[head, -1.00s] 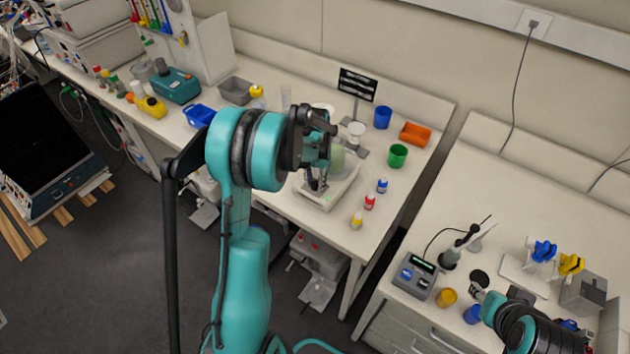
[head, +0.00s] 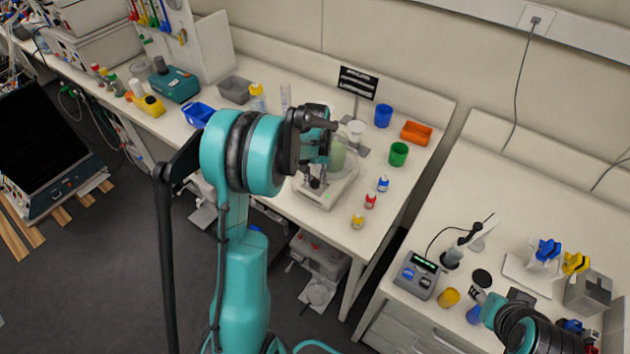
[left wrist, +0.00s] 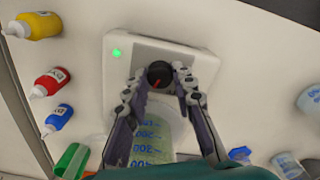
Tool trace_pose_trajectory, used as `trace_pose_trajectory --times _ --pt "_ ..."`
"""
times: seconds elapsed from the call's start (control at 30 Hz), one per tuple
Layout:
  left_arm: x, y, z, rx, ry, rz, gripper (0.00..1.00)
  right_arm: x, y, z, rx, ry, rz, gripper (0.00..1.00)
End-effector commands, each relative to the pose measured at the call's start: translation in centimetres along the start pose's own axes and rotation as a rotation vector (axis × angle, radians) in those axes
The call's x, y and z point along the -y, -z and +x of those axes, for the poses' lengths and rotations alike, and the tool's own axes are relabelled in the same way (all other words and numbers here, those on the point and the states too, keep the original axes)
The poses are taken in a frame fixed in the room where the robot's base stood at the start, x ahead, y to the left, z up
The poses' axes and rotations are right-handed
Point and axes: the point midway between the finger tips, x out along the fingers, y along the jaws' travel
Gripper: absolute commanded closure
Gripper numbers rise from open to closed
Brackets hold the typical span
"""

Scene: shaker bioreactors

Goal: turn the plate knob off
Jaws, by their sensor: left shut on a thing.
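The plate (head: 338,192) is a white, flat device on the middle bench, with a lit green light (left wrist: 116,53) near one corner. Its round black knob (left wrist: 159,76) carries a red mark, seen in the left wrist view. My left gripper (left wrist: 160,70) is shut on the knob, one fingertip on each side. In the head view my left gripper (head: 316,182) is at the front of the plate, and the knob is hidden by it. A clear beaker (left wrist: 152,135) with pale green liquid and blue graduations stands on the plate. My right gripper (head: 482,296) is small at lower right, its fingers unclear.
A funnel stand (head: 357,128) is close behind the beaker.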

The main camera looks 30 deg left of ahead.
Motion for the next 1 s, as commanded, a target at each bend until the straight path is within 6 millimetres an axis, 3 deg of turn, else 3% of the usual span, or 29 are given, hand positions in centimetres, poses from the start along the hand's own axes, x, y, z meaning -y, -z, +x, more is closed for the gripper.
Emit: trace_pose_trajectory --times 1.0 --pt "0.0 0.0 0.1 0.000 0.000 -0.932 1.00 0.0 -1.4 1.9 0.000 0.000 0.000 0.60"
